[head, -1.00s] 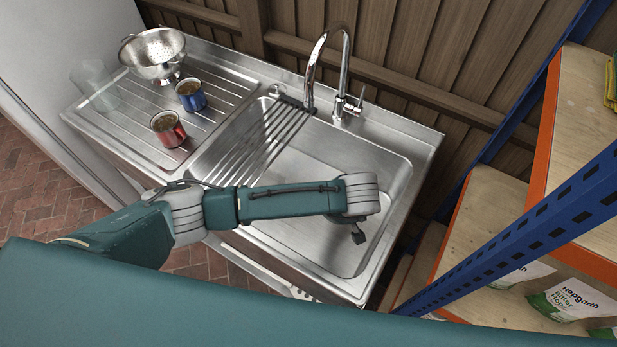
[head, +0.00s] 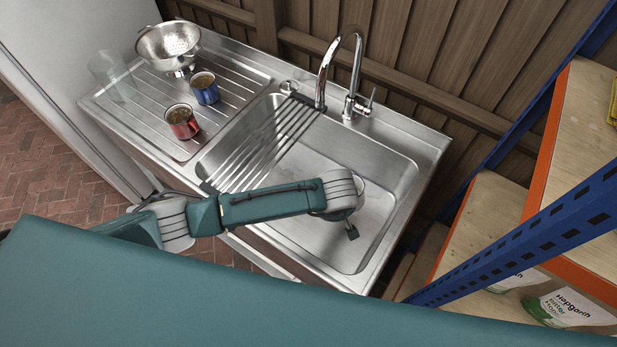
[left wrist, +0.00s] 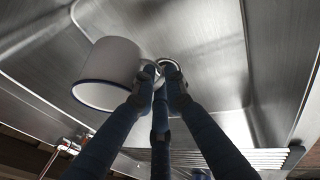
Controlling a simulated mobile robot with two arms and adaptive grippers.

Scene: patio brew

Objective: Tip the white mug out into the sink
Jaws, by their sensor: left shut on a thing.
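The white mug (left wrist: 112,72) with a blue rim shows in the left wrist view. Its blue-edged round end points to the lower left of that picture. The fingers of my left gripper (left wrist: 160,78) are shut on its handle, at the mug's side. In the head view my left gripper (head: 352,232) is over the right part of the steel sink (head: 392,165). My wrist hides most or all of the mug there. I cannot see any liquid leaving it. My right gripper is not in view.
A red mug (head: 182,122), a blue mug (head: 206,88), a colander (head: 168,45) and a clear glass (head: 112,75) stand on the drainboard. A slatted rack (head: 265,145) spans the sink's left part. A tap (head: 350,75) rises behind. Shelving (head: 535,225) stands at right.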

